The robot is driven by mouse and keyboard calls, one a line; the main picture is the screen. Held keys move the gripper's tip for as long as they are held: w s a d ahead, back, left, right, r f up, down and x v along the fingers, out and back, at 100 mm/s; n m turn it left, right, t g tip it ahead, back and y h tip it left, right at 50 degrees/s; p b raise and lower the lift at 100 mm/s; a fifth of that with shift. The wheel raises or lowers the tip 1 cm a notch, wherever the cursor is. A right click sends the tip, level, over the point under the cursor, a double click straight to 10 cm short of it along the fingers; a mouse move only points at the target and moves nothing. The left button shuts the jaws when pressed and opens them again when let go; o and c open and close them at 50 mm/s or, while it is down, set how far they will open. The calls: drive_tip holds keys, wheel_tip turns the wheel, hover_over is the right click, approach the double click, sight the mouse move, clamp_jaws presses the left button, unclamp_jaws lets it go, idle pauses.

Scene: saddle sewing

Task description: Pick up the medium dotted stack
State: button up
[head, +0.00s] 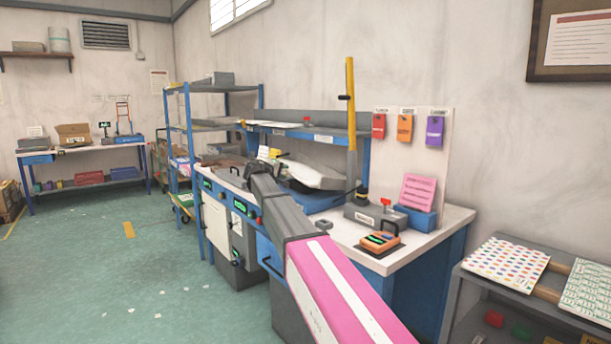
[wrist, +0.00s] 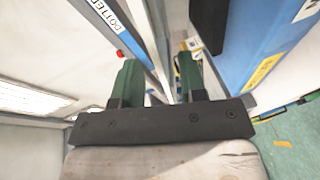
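A stack of white sheets with many coloured dots (head: 507,260) lies on the grey shelf unit at the right of the head view. I cannot tell whether it is the medium one. My gripper (head: 245,170) is far left of it, over the workbench, with its fingers hard to make out there. In the wrist view, the two green fingers of my gripper (wrist: 160,80) stand apart with nothing between them. A label starting "DOTTE" (wrist: 107,15) is on a shelf edge at the top left of the wrist view. No dotted stack shows in that view.
A stack with a green pattern (head: 590,292) lies right of the dotted sheets. A blue-posted shelf rack (head: 190,130) stands behind. The green floor at left is open.

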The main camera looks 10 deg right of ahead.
sight(305, 173)
drive_tip(key=x, duration=0.4)
drive_tip(key=shift+w+d, duration=0.2)
drive_tip(key=shift+w, duration=0.25)
clamp_jaws()
drive_tip(key=shift+r, duration=0.1)
